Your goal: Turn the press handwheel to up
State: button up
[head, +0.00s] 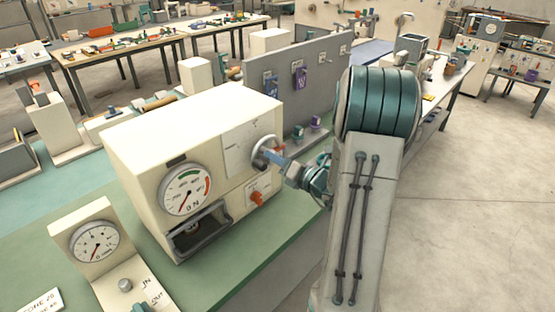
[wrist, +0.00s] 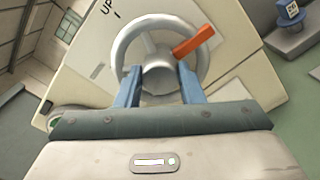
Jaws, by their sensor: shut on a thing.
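The press handwheel (wrist: 203,67) is a grey-white ring with a thick hub and one orange spoke or marker, which points to the upper right in the wrist view. It sits on the front panel of the cream press housing (head: 150,150), and in the head view the wheel (head: 263,146) is partly hidden by my gripper. My gripper (wrist: 160,85) has its two blue fingers on either side of the hub, shut on the wheel's lower part. In the head view my gripper (head: 272,157) reaches the wheel from the right. The word "UP" (wrist: 104,12) is printed on the panel, upper left of the wheel.
Below the wheel is a small orange-red knob (head: 257,197). A round dial (head: 186,190) is on the press front, with a dark opening under it. A second gauge (head: 94,242) stands at the lower left. A grey partition (head: 285,80) stands behind. Floor at right is clear.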

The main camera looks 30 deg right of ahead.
jog(key=n+b, duration=0.6)
jog(key=b, duration=0.4)
jog(key=n+b, duration=0.6)
jog(key=b, duration=0.4)
jog(key=n+b, duration=0.6)
jog(key=b, duration=0.4)
jog(key=shift+a+f+n+b, duration=0.15)
jog(key=shift+a+n+b, duration=0.15)
jog(key=shift+n, duration=0.1)
jog(key=o, duration=1)
jog(key=shift+s, duration=0.1)
